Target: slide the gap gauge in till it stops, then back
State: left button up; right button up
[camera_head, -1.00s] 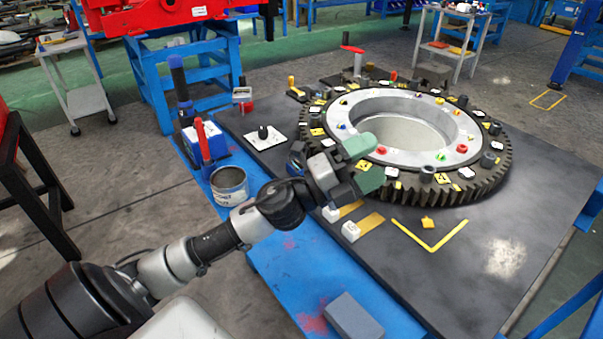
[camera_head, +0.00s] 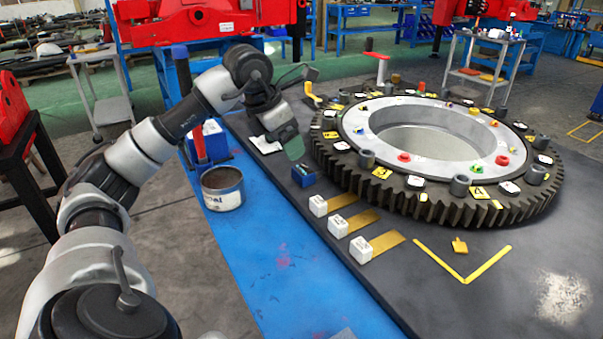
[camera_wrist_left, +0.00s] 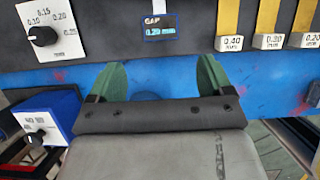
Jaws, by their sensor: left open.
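Three gap gauges, white blocks with brass strips, lie in a row on the dark plate: the 0.40 gauge (camera_head: 318,206) (camera_wrist_left: 230,42), the middle gauge, seemingly 0.30 (camera_head: 338,226) (camera_wrist_left: 268,41), and the 0.20 gauge (camera_head: 361,250) (camera_wrist_left: 308,40). A small blue display (camera_head: 303,173) (camera_wrist_left: 160,25) reads "GAP 0.20 mm". The large toothed ring (camera_head: 425,205) lies beyond them. My left gripper (camera_head: 288,142) (camera_wrist_left: 161,78) is open and empty, above the plate edge near the display, left of the gauges and apart from them. My right gripper is not in view.
A white dial plate (camera_head: 265,146) (camera_wrist_left: 45,32) is partly hidden behind my left gripper. A paint can (camera_head: 222,188) and a blue box with a knob (camera_wrist_left: 38,125) stand on the blue bench (camera_head: 265,270). Yellow corner marking (camera_head: 465,279) lies on open plate at right.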

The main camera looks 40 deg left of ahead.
aim_at(299, 171)
pick_arm(q)
jog(key=b+x, duration=0.1)
jog(key=x, duration=0.8)
jog(key=shift+w+d+f, duration=0.1)
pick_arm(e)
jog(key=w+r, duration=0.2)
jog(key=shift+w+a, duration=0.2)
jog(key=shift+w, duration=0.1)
pick_arm(q)
jog(key=shift+c, duration=0.3)
